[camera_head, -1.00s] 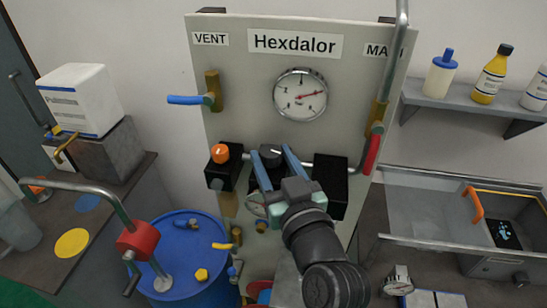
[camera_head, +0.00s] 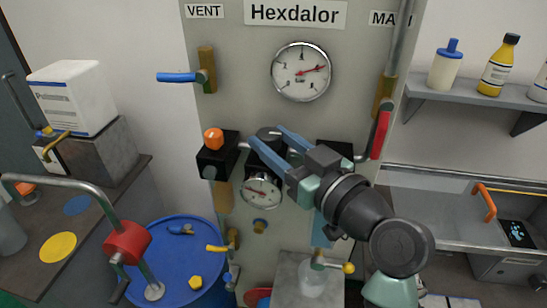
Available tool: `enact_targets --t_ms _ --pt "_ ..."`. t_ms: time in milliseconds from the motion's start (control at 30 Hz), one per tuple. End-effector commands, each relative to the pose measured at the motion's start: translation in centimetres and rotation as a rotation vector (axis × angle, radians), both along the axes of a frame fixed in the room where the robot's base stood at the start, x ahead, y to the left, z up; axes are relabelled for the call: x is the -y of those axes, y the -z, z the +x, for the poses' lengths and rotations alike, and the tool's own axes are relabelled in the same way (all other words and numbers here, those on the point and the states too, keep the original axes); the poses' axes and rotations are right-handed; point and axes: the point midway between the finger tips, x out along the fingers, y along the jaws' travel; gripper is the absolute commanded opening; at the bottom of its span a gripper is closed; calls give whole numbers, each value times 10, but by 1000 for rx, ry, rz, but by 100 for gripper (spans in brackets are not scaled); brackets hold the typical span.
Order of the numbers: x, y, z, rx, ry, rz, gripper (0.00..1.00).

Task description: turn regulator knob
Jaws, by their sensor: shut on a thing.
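The regulator knob (camera_head: 268,133) is a black round knob on the front of the grey Hexdalor panel (camera_head: 235,110). It sits between an orange-topped black block (camera_head: 213,155) and another black block mostly behind my gripper. My gripper (camera_head: 267,139) comes from the lower right, with its two blue fingers on either side of the knob, shut on it. The fingers hide part of the knob and its marking. The large gauge (camera_head: 301,71) above has a red needle pointing right and slightly up. A smaller gauge (camera_head: 261,190) hangs below the knob.
A blue VENT lever (camera_head: 180,77) sticks out left above the knob. A red-handled MAIN lever (camera_head: 380,135) stands close to the right of my gripper. A blue drum (camera_head: 180,262) is below left, a shelf with bottles (camera_head: 497,66) at right.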

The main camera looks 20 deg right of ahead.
Motion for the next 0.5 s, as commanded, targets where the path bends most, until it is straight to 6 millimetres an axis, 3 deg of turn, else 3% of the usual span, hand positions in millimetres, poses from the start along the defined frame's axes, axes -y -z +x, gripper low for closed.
enact_targets --t_ms 433,467,500 --pt "1 1 0 -3 -40 -4 0" --pt "1 1 0 -3 -40 -4 52" --pt "1 1 0 -3 -39 -4 60"
